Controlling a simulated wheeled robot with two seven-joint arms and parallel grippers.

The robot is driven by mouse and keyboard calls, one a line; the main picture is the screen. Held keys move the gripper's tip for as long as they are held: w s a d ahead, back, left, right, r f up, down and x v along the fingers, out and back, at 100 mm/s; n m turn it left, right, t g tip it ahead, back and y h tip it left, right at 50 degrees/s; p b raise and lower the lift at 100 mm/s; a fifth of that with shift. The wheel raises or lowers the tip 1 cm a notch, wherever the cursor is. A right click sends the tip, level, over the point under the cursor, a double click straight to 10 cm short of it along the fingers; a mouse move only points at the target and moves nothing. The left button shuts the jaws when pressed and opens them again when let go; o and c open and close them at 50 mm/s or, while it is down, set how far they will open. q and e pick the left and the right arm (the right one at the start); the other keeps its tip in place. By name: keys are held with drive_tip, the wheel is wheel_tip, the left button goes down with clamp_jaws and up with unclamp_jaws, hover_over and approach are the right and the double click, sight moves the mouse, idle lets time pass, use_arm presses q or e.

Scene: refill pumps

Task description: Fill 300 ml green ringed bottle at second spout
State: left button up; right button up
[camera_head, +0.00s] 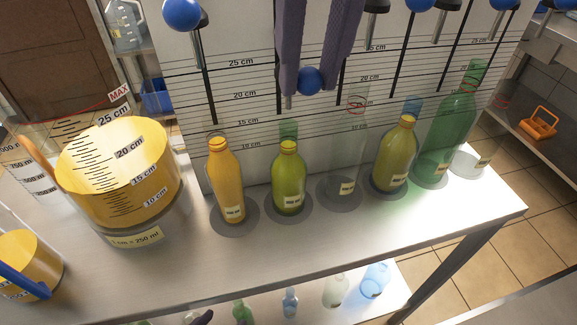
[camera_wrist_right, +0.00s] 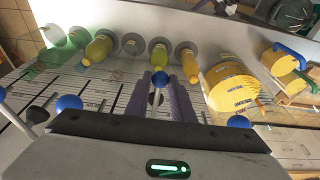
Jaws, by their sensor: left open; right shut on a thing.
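The green ringed bottle (camera_head: 288,180) stands upright on a dark round pad under the second spout (camera_head: 289,101). It holds yellow-green liquid up to about the ring at its neck; clear green glass shows above. Its label is too small to read surely. It also shows in the right wrist view (camera_wrist_right: 159,52). My right gripper (camera_head: 310,72) is shut on the blue ball knob (camera_head: 309,81) of the second pump, low on its panel, above and behind the bottle.
Yellow (camera_head: 226,190), clear (camera_head: 345,175), yellow-green (camera_head: 396,155) and tall green (camera_head: 440,145) bottles stand in the same row. A large graduated vessel (camera_head: 135,238) of yellow liquid stands left. More bottles are on the lower shelf. The table front (camera_head: 330,240) is clear.

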drive_tip(key=shift+w+p+v, duration=0.25)
drive_tip(key=shift+p+v, duration=0.6)
drive_tip(key=shift+v, duration=0.35)
wheel_tip(320, 180, up, 4)
drive_tip(key=p, duration=0.4)
drive_tip(key=shift+a, duration=0.1)
drive_tip(key=shift+r, duration=0.25)
drive_tip(key=o, duration=0.5)
drive_tip(key=shift+r, duration=0.15)
drive_tip(key=o, duration=0.4)
